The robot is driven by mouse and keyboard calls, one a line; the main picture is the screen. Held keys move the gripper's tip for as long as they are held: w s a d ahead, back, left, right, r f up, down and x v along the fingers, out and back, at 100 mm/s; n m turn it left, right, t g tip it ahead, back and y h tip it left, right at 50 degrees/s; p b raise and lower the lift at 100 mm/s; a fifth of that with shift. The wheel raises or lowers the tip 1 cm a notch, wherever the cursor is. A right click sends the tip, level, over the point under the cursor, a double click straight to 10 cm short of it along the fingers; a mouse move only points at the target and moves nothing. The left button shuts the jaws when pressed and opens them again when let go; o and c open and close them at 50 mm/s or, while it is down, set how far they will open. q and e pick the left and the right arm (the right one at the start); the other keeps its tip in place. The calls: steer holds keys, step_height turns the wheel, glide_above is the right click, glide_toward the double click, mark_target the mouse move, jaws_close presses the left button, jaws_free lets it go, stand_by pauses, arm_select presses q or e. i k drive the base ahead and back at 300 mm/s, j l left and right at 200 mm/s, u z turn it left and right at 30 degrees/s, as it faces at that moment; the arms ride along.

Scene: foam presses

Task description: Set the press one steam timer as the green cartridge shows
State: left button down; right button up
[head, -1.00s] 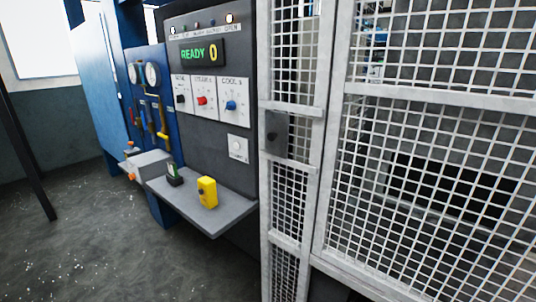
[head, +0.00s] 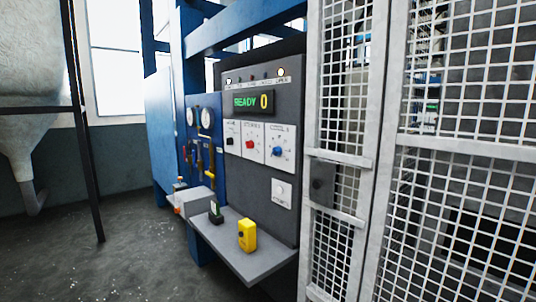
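The press control panel (head: 258,190) is dark grey, with a display (head: 253,102) reading READY 0. Below it are three white dial plates: a black knob (head: 231,141) on the left, a red knob (head: 250,145) in the middle and a blue knob (head: 277,151) on the right. The middle plate seems to be the steam one; its small print is too blurred to read. A small dark cartridge with a green and white top (head: 216,211) stands on the grey shelf (head: 262,262); its marking is unreadable. Neither gripper is in view.
A yellow box (head: 247,235) stands on the shelf. A white button plate (head: 282,194) is on the lower panel. A mesh guard gate (head: 455,150) fills the right side. Gauges and valves (head: 200,118) are left of the panel. The floor at left is open, with a hopper (head: 35,80) beyond.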

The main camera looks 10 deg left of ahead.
mark_target(250, 144)
steer(key=i+j, duration=0.2)
steer(key=j, duration=0.2)
steer(key=i+j+u, duration=0.1)
steer(key=j, duration=0.3)
steer(key=i+j, duration=0.3)
steer(key=i+j+u, duration=0.1)
steer(key=j, duration=0.4)
steer(key=i+j, duration=0.35)
